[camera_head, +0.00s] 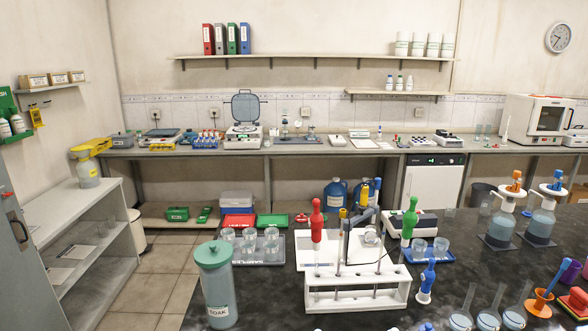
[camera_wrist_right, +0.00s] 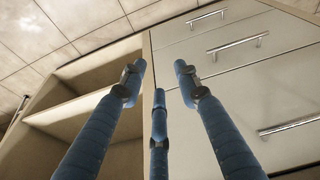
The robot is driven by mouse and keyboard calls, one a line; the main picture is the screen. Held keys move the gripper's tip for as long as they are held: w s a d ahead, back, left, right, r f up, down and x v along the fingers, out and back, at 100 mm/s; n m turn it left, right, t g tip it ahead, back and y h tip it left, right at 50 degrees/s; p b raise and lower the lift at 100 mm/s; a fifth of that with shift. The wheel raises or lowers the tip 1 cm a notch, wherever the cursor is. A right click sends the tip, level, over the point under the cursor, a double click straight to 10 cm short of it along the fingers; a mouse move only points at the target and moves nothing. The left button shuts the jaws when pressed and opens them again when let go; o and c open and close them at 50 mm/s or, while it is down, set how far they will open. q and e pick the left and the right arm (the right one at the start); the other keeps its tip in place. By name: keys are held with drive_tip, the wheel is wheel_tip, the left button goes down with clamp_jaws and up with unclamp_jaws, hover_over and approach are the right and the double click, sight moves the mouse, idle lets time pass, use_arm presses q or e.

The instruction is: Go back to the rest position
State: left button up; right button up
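My right gripper (camera_wrist_right: 160,90) shows in the right wrist view. Its blue-wrapped fingers are spread apart and nothing is between them. Beyond the fingers are a cabinet's pale drawer fronts and an open shelf, and the fingers appear clear of both. Neither gripper shows in the head view, so the left gripper is out of sight.
A dark bench (camera_head: 270,312) fills the near right of the head view. It bears a white rack (camera_head: 358,292), a SOAK jar (camera_head: 217,287) at its left edge, glass beakers and flasks. White shelves (camera_head: 85,235) stand at left. Tiled floor (camera_head: 160,290) lies between.

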drive_tip(key=s+f+g, duration=0.1)
drive_tip(key=s+f, duration=0.3)
drive_tip(key=f, duration=0.6)
drive_tip(key=s+f, duration=0.3)
drive_tip(key=f, duration=0.6)
drive_tip(key=s+d+f+b, duration=0.1)
drive_tip(key=s+d+f, duration=0.2)
drive_tip(key=s+f, duration=0.7)
drive_tip(key=s, duration=0.3)
drive_tip(key=shift+s+d+f+g, duration=0.15)
drive_tip(key=shift+s+d+g, duration=0.1)
drive_tip(key=shift+g, duration=0.15)
